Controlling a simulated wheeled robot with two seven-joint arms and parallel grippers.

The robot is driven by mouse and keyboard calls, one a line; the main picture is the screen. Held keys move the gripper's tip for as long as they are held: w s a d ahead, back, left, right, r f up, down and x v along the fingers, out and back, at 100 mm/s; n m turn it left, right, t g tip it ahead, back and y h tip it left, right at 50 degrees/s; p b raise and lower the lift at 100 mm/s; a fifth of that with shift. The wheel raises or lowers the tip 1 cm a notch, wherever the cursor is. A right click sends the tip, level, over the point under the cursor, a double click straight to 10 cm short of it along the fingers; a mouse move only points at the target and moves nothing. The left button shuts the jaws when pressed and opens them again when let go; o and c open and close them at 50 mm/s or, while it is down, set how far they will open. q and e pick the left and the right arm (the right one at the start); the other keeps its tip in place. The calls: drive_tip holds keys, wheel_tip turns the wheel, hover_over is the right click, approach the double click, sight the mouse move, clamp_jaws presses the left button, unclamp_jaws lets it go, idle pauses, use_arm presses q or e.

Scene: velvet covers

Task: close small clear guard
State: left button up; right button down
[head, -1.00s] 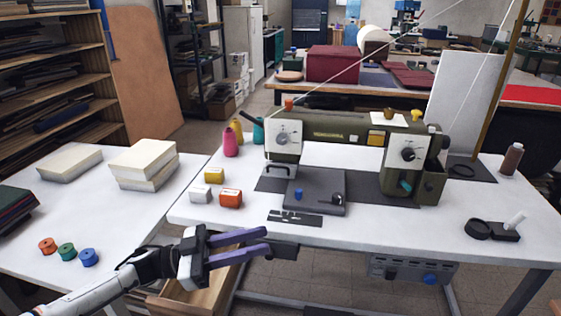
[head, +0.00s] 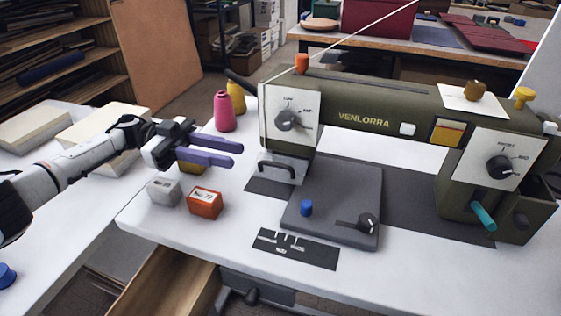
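The olive sewing machine (head: 390,118) stands on the white table. Under its left end, a small pale panel with a dark arched handle (head: 278,167) sits by the needle area; it seems to be the clear guard, but its see-through part is hard to make out and I cannot tell how far open it is. My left gripper (head: 238,154) has purple fingers spread apart with nothing between them. It is in the air left of the handle, pointing right towards it, with a small gap. My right gripper is not in view.
A grey box (head: 164,192) and an orange box (head: 205,203) stand below my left gripper. Pink (head: 223,111) and yellow (head: 236,96) thread cones stand behind it. A dark plate (head: 338,203) with a blue knob lies before the machine. An open wooden drawer (head: 165,285) hangs below the table.

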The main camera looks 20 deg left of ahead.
sight(273, 163)
use_arm(q)
drive_tip(key=d, duration=0.3)
drive_tip(key=d+p, duration=0.1)
drive_tip(key=d, duration=0.6)
drive_tip(key=shift+w+d+f, duration=0.1)
drive_tip(key=shift+d+f, duration=0.1)
drive_tip(key=shift+f, duration=0.05)
clamp_jaws()
